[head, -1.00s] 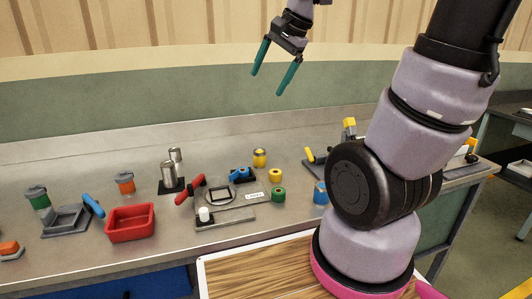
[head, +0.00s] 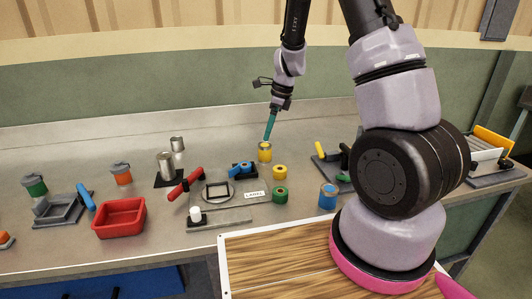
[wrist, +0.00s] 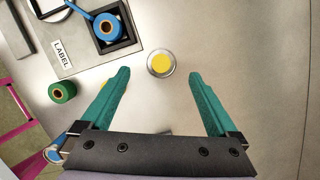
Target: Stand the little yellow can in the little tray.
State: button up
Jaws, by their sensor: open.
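The little yellow can (head: 264,153), with a metal rim, stands upright on the grey bench behind the yellow roll. The wrist view looks down on its yellow top (wrist: 161,63), just ahead of and between my fingertips. My gripper (head: 267,138) is open and empty, its teal fingers pointing down just above the can. The wrist view shows both fingers (wrist: 158,73) spread wide with a clear gap to the can. At the left are a red tray (head: 119,218) and a grey square tray (head: 62,210); I cannot tell which is the little tray.
A blue spool (head: 243,169) sits in a dark holder left of the can. A yellow roll (head: 280,172), a green roll (head: 280,194) and a blue can (head: 328,196) stand nearby. Bench behind the can is clear.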

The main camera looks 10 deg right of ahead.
aim_at(265, 144)
jog(key=x, duration=0.7)
jog(key=shift+w+d+f, duration=0.1)
jog(key=shift+f, duration=0.1)
grip_shut()
